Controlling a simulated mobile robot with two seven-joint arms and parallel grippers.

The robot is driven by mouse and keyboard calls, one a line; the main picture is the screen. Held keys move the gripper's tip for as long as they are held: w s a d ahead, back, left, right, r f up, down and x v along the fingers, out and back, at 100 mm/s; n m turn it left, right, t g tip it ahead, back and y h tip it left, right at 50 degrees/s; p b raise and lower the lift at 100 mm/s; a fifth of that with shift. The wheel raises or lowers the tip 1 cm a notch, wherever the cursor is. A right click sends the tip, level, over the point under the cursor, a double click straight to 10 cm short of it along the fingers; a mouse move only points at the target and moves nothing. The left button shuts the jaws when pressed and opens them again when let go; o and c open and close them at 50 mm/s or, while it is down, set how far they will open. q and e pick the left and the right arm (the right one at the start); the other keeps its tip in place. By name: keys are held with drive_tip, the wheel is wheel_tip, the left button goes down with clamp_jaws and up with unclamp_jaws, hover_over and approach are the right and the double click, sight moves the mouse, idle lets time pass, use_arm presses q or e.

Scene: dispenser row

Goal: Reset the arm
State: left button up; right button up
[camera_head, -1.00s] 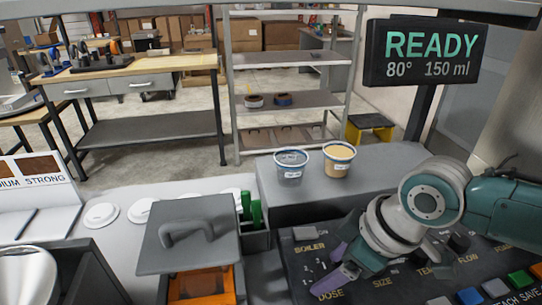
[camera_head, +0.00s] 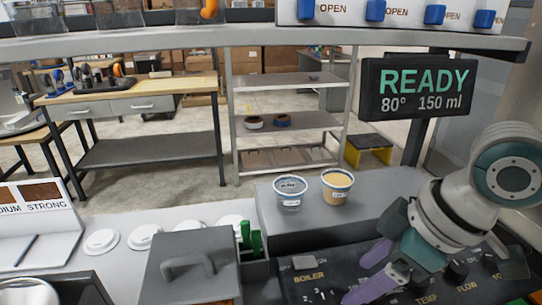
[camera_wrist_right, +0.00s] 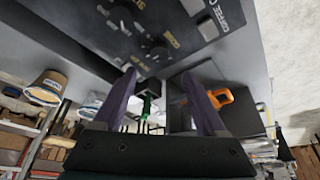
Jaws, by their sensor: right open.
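My right gripper (camera_head: 374,270) comes in from the right in the head view. Its two purple fingers are apart with nothing between them, above the left part of the dark control panel (camera_head: 312,262). In the right wrist view the open fingers (camera_wrist_right: 163,85) also show, with the panel (camera_wrist_right: 125,22) and its knobs beyond them. The panel's lower part is cut off in the head view, and my right arm hides some of its middle. My left gripper is in neither view.
A cup of grey contents (camera_head: 290,194) and a cup of tan contents (camera_head: 337,188) stand on a grey block (camera_head: 380,205). A READY display (camera_head: 415,88) stands behind my arm. A grey handled lid (camera_head: 190,268) and white lids (camera_head: 101,241) are at left. Blue levers (camera_head: 375,10) hang above.

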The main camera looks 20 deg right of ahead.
drive_tip(key=s+a+r+m+h, duration=0.1)
drive_tip(key=s+a+m, duration=0.15)
drive_tip(key=s, duration=0.35)
drive_tip(key=s+a+r+m+h, duration=0.1)
drive_tip(key=s+a+r+m, duration=0.1)
drive_tip(key=s+a, duration=0.3)
wheel_tip(320, 180, up, 32)
drive_tip(key=s+d+p, duration=0.1)
drive_tip(key=d+p, duration=0.1)
drive_tip(key=p, duration=2.9)
drive_tip(key=shift+s+p, duration=0.25)
drive_tip(key=shift+p, duration=0.15)
